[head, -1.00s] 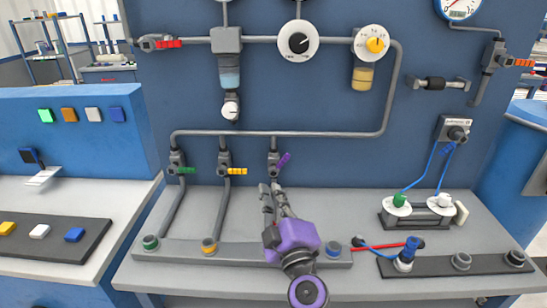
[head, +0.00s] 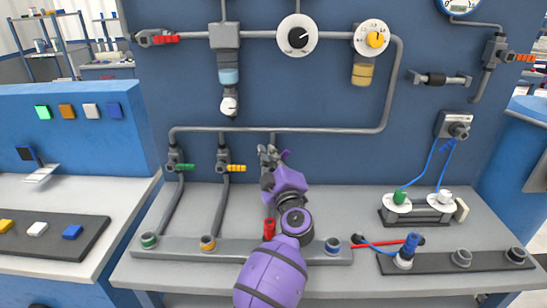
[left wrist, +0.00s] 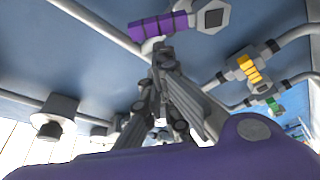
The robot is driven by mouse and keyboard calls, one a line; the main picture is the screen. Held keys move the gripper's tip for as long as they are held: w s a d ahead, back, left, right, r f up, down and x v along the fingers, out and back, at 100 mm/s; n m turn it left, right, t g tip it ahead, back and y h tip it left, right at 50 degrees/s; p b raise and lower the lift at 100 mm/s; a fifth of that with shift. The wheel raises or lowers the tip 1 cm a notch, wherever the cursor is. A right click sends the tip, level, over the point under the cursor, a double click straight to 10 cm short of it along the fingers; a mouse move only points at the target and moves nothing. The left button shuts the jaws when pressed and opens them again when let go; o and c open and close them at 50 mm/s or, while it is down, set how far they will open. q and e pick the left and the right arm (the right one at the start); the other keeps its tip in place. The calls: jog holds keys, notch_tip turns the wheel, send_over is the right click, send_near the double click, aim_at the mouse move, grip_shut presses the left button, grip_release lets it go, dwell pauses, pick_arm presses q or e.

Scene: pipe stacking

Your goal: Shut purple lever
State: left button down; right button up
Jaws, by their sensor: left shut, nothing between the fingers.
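The purple lever (head: 285,155) is mostly hidden behind my left gripper (head: 268,153) in the head view; only a small purple bit shows to the right of the fingertips. In the left wrist view the purple lever (left wrist: 160,25) is a ribbed handle attached to a grey valve body at its right. My left gripper (left wrist: 160,52) is shut and empty, with its tips just below the lever's handle there. I cannot tell whether they touch. My right gripper is not in view.
A green lever (head: 184,166) and a yellow lever (head: 236,168) sit on the pipes to the left. A grey horizontal pipe (head: 320,130) runs above. The bench (head: 340,215) has free room right of my arm.

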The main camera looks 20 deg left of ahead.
pick_arm(q)
jog(key=shift+d+f, duration=0.1)
jog(key=shift+d, duration=0.05)
jog(key=shift+w, duration=0.1)
dwell(0.3)
jog(key=shift+d+m+p, duration=0.25)
jog(key=shift+m+p, duration=0.1)
jog(key=shift+m, duration=0.05)
